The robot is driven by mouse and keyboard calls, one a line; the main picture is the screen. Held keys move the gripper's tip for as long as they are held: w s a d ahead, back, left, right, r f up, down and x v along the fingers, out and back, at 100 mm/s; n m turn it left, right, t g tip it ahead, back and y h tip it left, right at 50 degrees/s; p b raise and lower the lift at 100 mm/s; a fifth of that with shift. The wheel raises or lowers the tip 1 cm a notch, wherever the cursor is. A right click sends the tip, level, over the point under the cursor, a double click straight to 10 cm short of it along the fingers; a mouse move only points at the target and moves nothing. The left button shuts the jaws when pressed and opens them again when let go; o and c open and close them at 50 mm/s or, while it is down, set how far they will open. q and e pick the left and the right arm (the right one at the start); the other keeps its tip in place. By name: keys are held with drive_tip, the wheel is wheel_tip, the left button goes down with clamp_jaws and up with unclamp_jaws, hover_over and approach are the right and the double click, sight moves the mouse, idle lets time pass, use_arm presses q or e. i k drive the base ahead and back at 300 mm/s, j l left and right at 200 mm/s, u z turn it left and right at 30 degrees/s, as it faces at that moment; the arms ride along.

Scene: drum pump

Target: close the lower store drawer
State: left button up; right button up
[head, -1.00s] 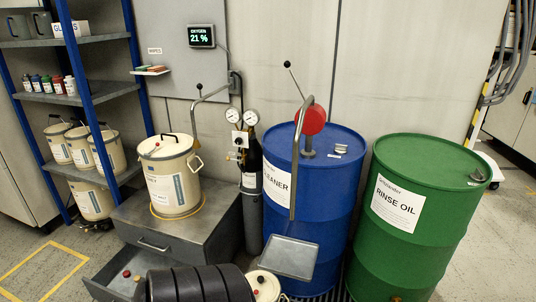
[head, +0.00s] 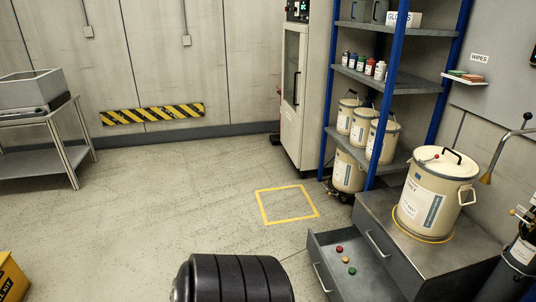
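The lower store drawer (head: 318,244) is pulled open from the grey metal store cabinet (head: 423,262) at the lower right. Its inside shows, with small red, yellow and green caps lying in it. Its bar handle (head: 322,278) is on the drawer's front, facing left. The drawer above it is shut and has its own handle (head: 377,243). The near end of the open drawer is cut off by the bottom edge of the view. Neither of my grippers is in view.
A cream bucket (head: 435,192) stands on the cabinet. A blue-post shelf (head: 402,85) with more buckets and bottles stands behind. A yellow floor square (head: 287,221) is empty. A yellow box (head: 12,280) is at the lower left.

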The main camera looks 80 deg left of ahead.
sight(371, 281)
drive_tip(key=u, duration=1.85)
